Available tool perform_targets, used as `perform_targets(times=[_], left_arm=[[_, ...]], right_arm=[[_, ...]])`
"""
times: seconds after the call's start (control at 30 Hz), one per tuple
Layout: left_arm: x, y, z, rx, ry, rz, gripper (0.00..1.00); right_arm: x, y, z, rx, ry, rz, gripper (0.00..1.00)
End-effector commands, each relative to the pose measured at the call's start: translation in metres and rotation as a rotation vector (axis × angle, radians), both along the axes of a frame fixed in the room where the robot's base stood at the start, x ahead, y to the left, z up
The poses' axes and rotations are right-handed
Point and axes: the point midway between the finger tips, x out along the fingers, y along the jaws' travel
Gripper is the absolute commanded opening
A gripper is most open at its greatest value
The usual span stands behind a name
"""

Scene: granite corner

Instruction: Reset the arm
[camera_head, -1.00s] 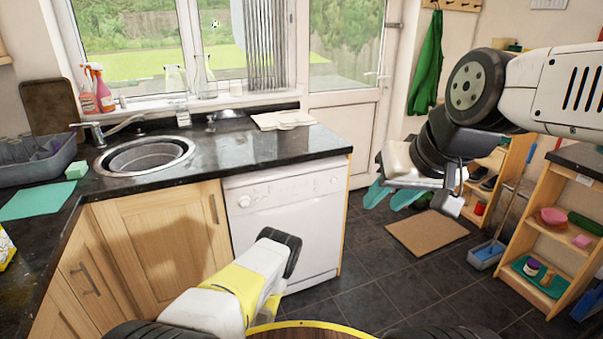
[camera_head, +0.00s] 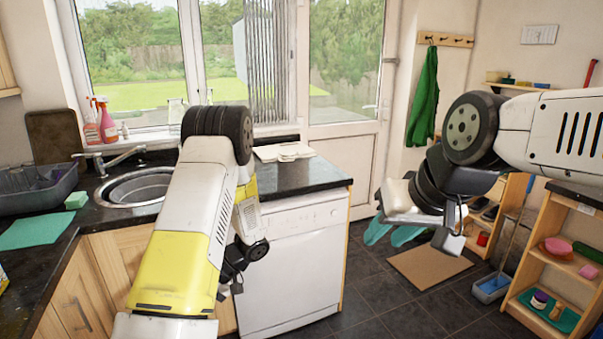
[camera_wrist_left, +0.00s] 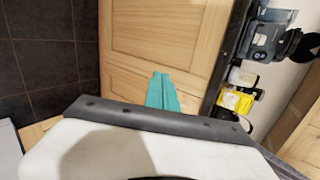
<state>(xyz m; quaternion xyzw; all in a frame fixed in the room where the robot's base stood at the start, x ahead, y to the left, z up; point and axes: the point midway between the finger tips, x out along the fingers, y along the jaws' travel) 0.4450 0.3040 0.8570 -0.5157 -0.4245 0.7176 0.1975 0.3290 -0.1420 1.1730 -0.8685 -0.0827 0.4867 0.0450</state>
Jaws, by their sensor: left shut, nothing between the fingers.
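My left arm (camera_head: 185,235), white and yellow, rises from the bottom of the head view, bends at a dark elbow joint, and its forearm hangs down in front of the cupboards. In the left wrist view my left gripper (camera_wrist_left: 163,80) shows two teal fingers together, shut and empty, in front of a wooden cupboard door. In the head view its fingers are hidden. My right arm (camera_head: 545,130) comes in from the right. Its gripper (camera_head: 389,234) has teal fingers spread apart, empty, above the floor near the door.
The dark worktop (camera_head: 300,180) with the sink (camera_head: 140,188) lies behind my left arm. A white dishwasher (camera_head: 290,260) stands to its right. A wooden shelf (camera_head: 545,260) is at the right.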

Motion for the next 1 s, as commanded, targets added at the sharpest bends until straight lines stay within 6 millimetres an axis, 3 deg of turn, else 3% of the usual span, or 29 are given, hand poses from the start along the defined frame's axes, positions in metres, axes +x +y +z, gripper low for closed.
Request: perform_targets(times=[0.1, 0.5, 0.8, 1.0], left_arm=[[-0.002, -0.018, 0.043, -0.151, -0.055, 0.023, 0.0], [-0.031, -0.079, 0.168, -0.62, -0.29, -0.08, 0.0], [-0.07, -0.123, 0.25, -0.878, -0.539, -0.306, 0.0], [-0.098, -0.147, 0.293, -0.972, -0.71, -0.487, 0.0]], right_arm=[[0.0, 0.0, 0.0, 0.0, 0.0, 0.0, 0.35], [0.0, 0.0, 0.0, 0.0, 0.0, 0.0, 0.35], [0.0, 0.0, 0.0, 0.0, 0.0, 0.0, 0.35], [0.0, 0.0, 0.0, 0.0, 0.0, 0.0, 0.35]])
